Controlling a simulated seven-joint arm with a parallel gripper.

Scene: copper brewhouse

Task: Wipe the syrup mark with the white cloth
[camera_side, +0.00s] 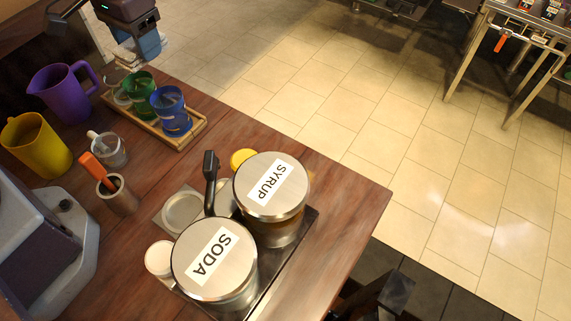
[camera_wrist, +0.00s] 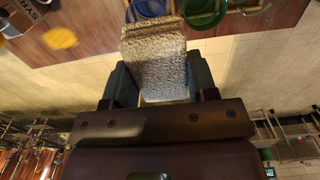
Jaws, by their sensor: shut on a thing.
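The white cloth (camera_wrist: 155,62), a thick off-white terry pad, is between the two fingers of my gripper (camera_wrist: 158,82) in the wrist view. My gripper is shut on it.
The SYRUP pot (camera_side: 272,190) and SODA pot (camera_side: 213,262) stand on a dark tray, beside a black upright handle (camera_side: 210,180). A wooden tray (camera_side: 188,136) holds green and blue cups. A purple jug (camera_side: 66,92) and yellow cup (camera_side: 36,145) stand left. The table's right end is clear.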

